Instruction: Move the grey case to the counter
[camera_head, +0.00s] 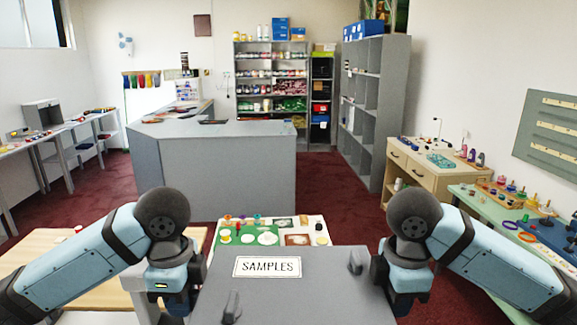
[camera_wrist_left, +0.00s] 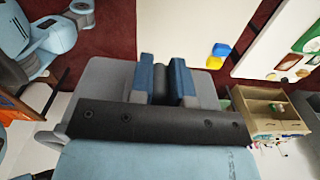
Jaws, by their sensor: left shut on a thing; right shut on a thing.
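The grey case (camera_head: 300,298), with a white SAMPLES label on top, is in front of me at the bottom middle of the head view. My left gripper (camera_head: 178,300) is at its left side and my right gripper (camera_head: 402,300) at its right side. In the left wrist view the left gripper's blue fingers (camera_wrist_left: 160,82) are closed around a dark handle on the case (camera_wrist_left: 105,82). The right gripper's fingertips are mostly hidden, but it is shut on the case. The grey counter (camera_head: 225,165) stands further off, beyond the case.
A low white table (camera_head: 322,222) with colourful samples is just beyond the case. A wooden table (camera_head: 40,262) is at left. A wooden cabinet (camera_head: 425,170) and a green table (camera_head: 500,215) are at right. Red carpet (camera_head: 335,205) is open around the counter's right side.

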